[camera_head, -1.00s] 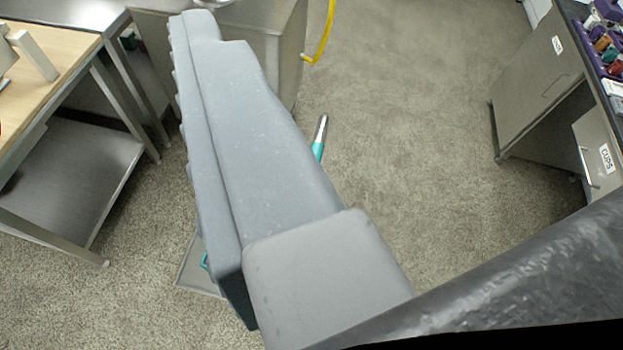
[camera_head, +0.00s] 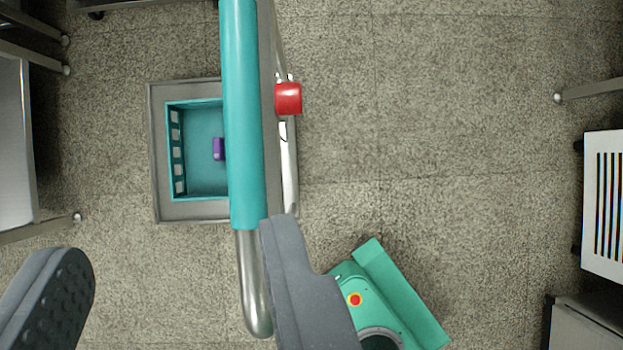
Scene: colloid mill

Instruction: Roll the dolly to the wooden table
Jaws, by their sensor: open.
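The dolly (camera_head: 155,155) is seen from above, left of centre, with a grey flat base on the floor. Its push handle is a teal grip (camera_head: 243,110) with bent metal tubing and a red knob (camera_head: 288,98). My gripper (camera_head: 175,245) is open, its dark fingers far apart at the bottom. The lower part of the handle lies between them in the picture, close beside the right finger, which overlaps its edge. I cannot tell whether they touch. The wooden tabletop is not in view; a steel shelf and legs (camera_head: 18,140) show at the left edge.
A teal crate (camera_head: 195,105) with a small purple item (camera_head: 218,149) sits on the dolly base. A striped white panel (camera_head: 605,205) and a grey cabinet (camera_head: 585,322) stand at the right edge.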

